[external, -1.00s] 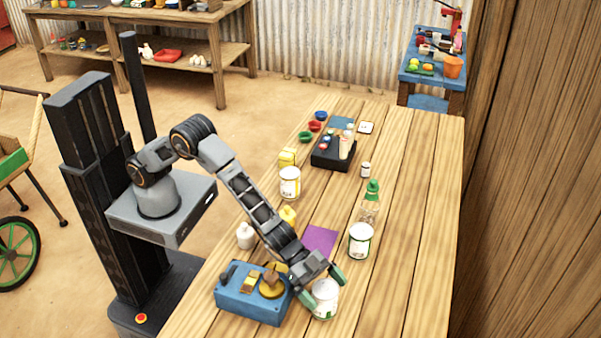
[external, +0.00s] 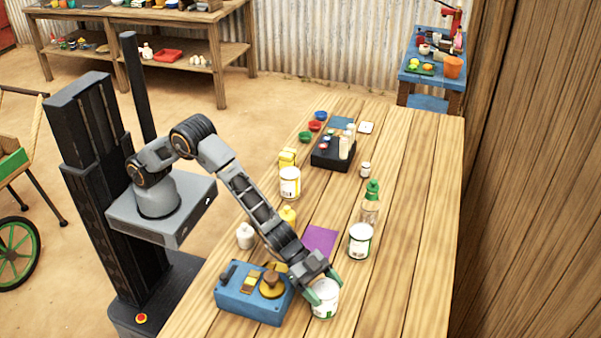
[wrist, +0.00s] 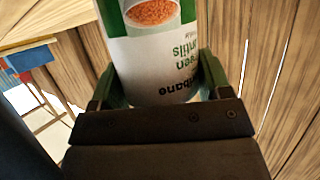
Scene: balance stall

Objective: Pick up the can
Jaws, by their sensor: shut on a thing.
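A white can with a green-marked label (external: 325,302) is upright near the table's front, just right of the blue balance box. My gripper (external: 321,285) is shut on it, with one green finger at each side. In the wrist view the can (wrist: 158,62) fills the space between the two fingers (wrist: 160,88); its label shows a lentil picture and upside-down lettering. Its top lies outside the wrist view. It appears to be at table height; I cannot tell whether its base touches the wood.
A blue box with brass parts (external: 245,300) stands close to the can's left. Another white can (external: 360,243), a green-capped bottle (external: 370,207) and a yellow-labelled can (external: 290,186) stand farther back. A purple sheet (external: 320,240) lies behind my wrist. The table's right side is clear.

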